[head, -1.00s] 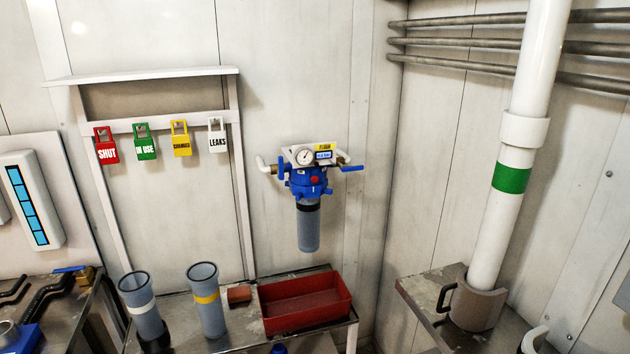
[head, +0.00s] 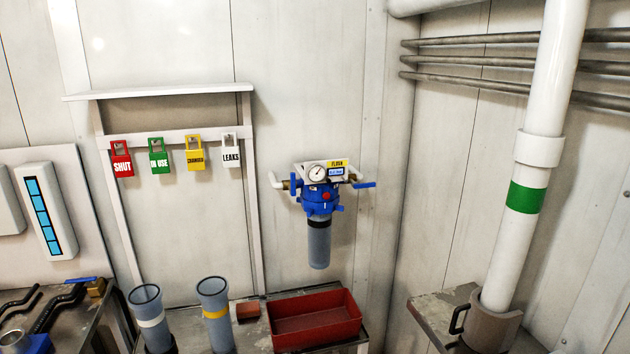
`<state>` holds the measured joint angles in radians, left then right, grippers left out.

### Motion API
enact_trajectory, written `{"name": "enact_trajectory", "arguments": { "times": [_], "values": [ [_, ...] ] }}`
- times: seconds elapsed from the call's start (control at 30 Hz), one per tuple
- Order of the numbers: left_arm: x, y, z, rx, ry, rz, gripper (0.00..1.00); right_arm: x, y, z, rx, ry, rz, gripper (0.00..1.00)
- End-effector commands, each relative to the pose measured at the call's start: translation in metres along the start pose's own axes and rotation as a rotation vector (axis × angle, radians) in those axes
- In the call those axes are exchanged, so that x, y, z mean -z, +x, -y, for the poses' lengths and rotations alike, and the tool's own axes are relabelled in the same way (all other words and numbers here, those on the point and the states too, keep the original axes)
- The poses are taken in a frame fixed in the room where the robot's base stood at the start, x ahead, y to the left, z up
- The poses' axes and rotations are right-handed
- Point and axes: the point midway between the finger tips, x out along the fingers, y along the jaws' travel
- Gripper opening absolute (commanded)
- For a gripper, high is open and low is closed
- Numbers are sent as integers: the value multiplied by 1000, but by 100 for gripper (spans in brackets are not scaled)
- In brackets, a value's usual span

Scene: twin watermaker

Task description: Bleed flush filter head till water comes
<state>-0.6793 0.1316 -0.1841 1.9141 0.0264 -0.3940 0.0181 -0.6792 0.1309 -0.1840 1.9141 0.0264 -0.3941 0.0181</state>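The flush filter head (head: 320,197) is blue and fixed to the back wall, with white pipes on both sides. A yellow label reading FLUSH (head: 338,163) and a round gauge (head: 317,173) sit on top. A red button-like part (head: 326,196) is on the front of the head. Blue valve handles show at the left (head: 293,184) and right (head: 363,185); the right one lies roughly level. A grey-blue filter bowl (head: 319,245) hangs below the head. No water is visible. Neither of my grippers is in view.
A red tray (head: 314,338) stands on the bench below the filter. Left of it are a small red block (head: 248,312) and two grey cylinders (head: 213,310) (head: 150,315). Coloured tags (head: 160,156) hang on a wall rack. A thick white pipe (head: 540,120) stands at right.

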Motion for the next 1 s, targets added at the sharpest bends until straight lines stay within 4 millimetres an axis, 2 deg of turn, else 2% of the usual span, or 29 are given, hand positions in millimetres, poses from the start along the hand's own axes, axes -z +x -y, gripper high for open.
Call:
{"name": "enact_trajectory", "arguments": {
  "times": [0.07, 0.37, 1.0],
  "values": [
    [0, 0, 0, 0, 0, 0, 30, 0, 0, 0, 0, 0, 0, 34],
    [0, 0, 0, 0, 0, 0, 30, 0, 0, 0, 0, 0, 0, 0],
    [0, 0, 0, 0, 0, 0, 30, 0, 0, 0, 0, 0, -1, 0]
  ]
}}
